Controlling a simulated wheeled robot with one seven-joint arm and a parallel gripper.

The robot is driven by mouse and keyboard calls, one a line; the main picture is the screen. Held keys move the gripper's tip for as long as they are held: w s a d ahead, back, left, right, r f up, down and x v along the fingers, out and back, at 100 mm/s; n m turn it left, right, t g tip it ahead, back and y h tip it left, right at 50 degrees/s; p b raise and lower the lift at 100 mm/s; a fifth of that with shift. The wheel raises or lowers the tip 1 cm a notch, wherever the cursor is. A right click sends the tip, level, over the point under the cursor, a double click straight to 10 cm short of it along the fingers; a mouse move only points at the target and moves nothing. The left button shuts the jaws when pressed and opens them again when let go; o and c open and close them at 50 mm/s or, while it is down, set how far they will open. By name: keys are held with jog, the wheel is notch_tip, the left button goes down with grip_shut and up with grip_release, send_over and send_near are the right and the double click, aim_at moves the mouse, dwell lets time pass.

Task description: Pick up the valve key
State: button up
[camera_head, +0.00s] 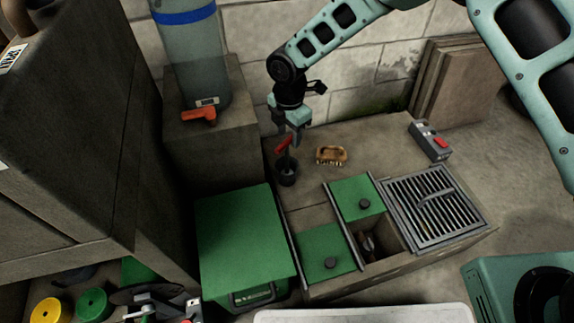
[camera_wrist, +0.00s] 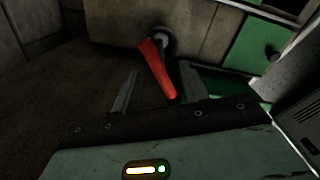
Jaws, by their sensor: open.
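The valve key (camera_head: 284,146) has a red handle and stands upright in a small dark round holder (camera_head: 287,177) on the ledge. In the wrist view the red handle (camera_wrist: 157,70) slants across the space between the two fingers, with its lower end nearer my gripper. The dark holder (camera_wrist: 160,40) shows behind it. My gripper (camera_head: 290,133) is open, pointing down just above the handle. No finger is clearly seen pressing on it. The key's shaft is mostly hidden in the holder.
A wooden brush (camera_head: 331,155) lies right of the holder. Green lids (camera_head: 325,250) and a metal grate (camera_head: 437,206) cover the pit, with one opening between. A clear cylinder (camera_head: 194,55) with an orange-red part (camera_head: 198,115) stands left. A green box (camera_head: 246,235) stands in front.

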aim_at(287, 161)
jog(key=f+b, duration=0.1)
jog(key=f, duration=0.1)
jog(key=f+b, duration=0.1)
jog(key=f, duration=0.1)
jog(key=f+b, duration=0.1)
jog(key=f, duration=0.1)
jog(key=shift+s+a, duration=0.15)
jog(key=shift+a, duration=0.1)
grip_shut()
